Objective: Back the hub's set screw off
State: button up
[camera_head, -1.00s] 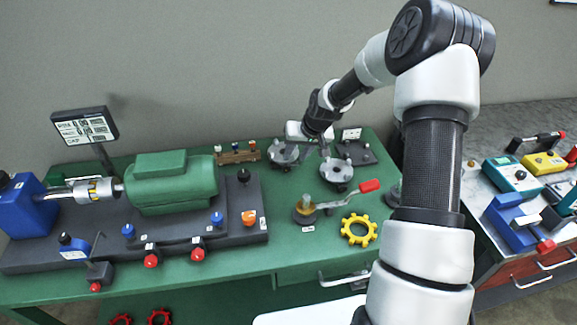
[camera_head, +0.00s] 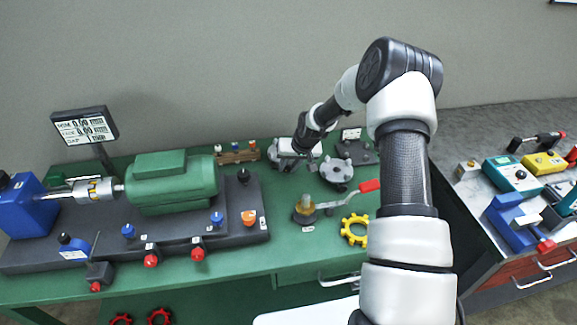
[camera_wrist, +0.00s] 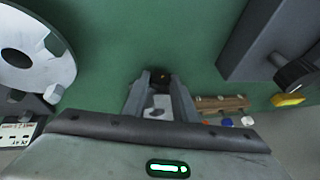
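The hub appears to be the silver coupling with a yellow band (camera_head: 95,189), on the shaft between the blue block (camera_head: 27,205) and the green motor (camera_head: 172,183). Its set screw is too small to make out. A thin L-shaped key (camera_head: 97,246) stands in a small dark holder (camera_head: 99,273) at the front left of the base. My gripper (camera_wrist: 160,80) is over the back of the green bench, well right of the hub. Its fingers stand apart, pointing at the bench. A dark round item with a gold spot shows between the tips; I cannot tell whether they touch it.
A wooden rack with coloured pegs (camera_head: 238,157) is close to my gripper, also in the wrist view (camera_wrist: 222,104). The readout sign (camera_head: 85,128) stands behind the hub.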

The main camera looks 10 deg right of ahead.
jog(key=shift+c, duration=0.9)
jog(key=shift+s+a+f+h+b, duration=0.1)
jog(key=shift+a+f+h+b, duration=0.15)
jog(key=shift+b, duration=0.3)
jog(key=h+b, duration=0.2)
jog(key=b, duration=0.1)
jog(key=h+b, duration=0.1)
jog(key=shift+a+f+n, duration=0.1)
jog(key=shift+a+n, duration=0.15)
jog(key=shift+n, duration=0.15)
jog(key=shift+d+r+h+b, duration=0.1)
jog(key=shift+r+h+b, duration=0.15)
jog(key=shift+h+b, duration=0.15)
jog(key=o, duration=0.8)
jog(key=shift+c, duration=0.2)
jog(key=shift+r, duration=0.1)
